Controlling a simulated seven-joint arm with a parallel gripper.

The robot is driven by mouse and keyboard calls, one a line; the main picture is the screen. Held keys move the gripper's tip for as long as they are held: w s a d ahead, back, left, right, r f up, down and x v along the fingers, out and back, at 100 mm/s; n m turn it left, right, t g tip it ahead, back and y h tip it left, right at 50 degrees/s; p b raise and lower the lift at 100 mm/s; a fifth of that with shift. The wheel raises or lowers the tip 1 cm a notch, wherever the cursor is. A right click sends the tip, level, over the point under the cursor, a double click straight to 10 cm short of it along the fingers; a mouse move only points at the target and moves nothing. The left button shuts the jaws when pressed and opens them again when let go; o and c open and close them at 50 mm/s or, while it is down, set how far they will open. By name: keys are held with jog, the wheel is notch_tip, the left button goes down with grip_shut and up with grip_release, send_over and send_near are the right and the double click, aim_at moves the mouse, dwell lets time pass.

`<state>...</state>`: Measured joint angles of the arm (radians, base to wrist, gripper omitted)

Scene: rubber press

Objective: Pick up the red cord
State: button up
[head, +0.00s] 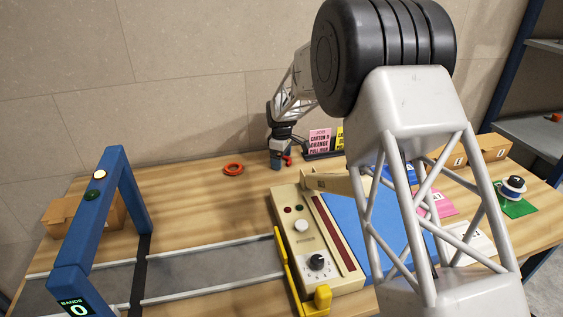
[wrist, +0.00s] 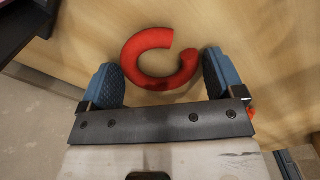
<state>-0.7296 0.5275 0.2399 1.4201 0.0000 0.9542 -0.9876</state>
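The red cord (wrist: 160,60) is a thick, open C-shaped loop lying on the wooden table in the wrist view, its gap facing right. My gripper (wrist: 164,80) is open, its two blue ridged fingers on either side of the lower part of the loop with nothing gripped. I cannot tell how far the fingertips are above the table. In the head view my gripper (head: 277,162) points down at the back of the table. A small red piece (head: 288,159) shows just right of it, probably the cord partly hidden by the fingers.
An orange-red ring (head: 233,169) lies to the left. A dark stand with pink and yellow cards (head: 320,140) is close on the right. The beige press (head: 300,222), conveyor (head: 215,272) and blue arch (head: 131,192) are nearer the front.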

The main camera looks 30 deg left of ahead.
jog(key=c, duration=0.7)
jog(key=shift+o, duration=0.2)
notch_tip(320, 180, up, 10)
dwell(0.3)
dwell(0.4)
